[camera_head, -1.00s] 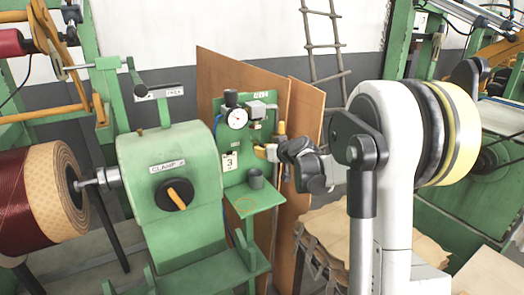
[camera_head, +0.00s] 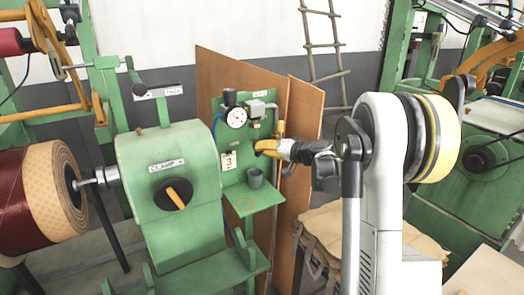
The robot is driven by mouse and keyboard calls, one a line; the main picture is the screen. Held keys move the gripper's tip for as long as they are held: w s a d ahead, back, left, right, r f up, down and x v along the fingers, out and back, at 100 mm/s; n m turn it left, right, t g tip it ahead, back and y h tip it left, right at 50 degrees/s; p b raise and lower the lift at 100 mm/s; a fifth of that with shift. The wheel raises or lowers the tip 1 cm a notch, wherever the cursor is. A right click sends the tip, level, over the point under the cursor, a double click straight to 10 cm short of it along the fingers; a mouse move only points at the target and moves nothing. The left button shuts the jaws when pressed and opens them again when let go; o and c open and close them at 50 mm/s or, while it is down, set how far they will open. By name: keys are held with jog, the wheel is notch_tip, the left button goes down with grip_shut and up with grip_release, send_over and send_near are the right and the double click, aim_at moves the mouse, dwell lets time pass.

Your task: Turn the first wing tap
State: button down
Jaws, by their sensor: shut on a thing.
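The green panel (camera_head: 230,108) carries a round pressure gauge (camera_head: 236,117), pipe fittings and a tag with the number 3. My gripper (camera_head: 262,147) is at the panel's right side, below the gauge, reaching in from the right. Its yellow-ended jaws are shut on the small wing tap there. The tap itself is mostly hidden behind the jaws, so its angle cannot be made out.
Brown boards (camera_head: 305,105) stand behind the panel. The green clamp housing (camera_head: 150,160) with a black and orange knob is to the left.

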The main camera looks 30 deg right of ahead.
jog(key=m+y, duration=0.1)
jog(key=m+t+b, duration=0.1)
jog(key=m, duration=0.1)
jog(key=shift+d+f+m+y, duration=0.1)
jog(key=shift+f+m+y, duration=0.1)
jog(key=shift+m+y, duration=0.15)
jog(key=m+t+y+b, duration=0.1)
jog(key=m, duration=0.2)
jog(key=shift+m+b, duration=0.25)
jog(key=shift+b, duration=0.1)
jog(key=c, duration=1.5)
grip_release()
jog(key=v, duration=1.2)
jog(key=shift+f, duration=0.25)
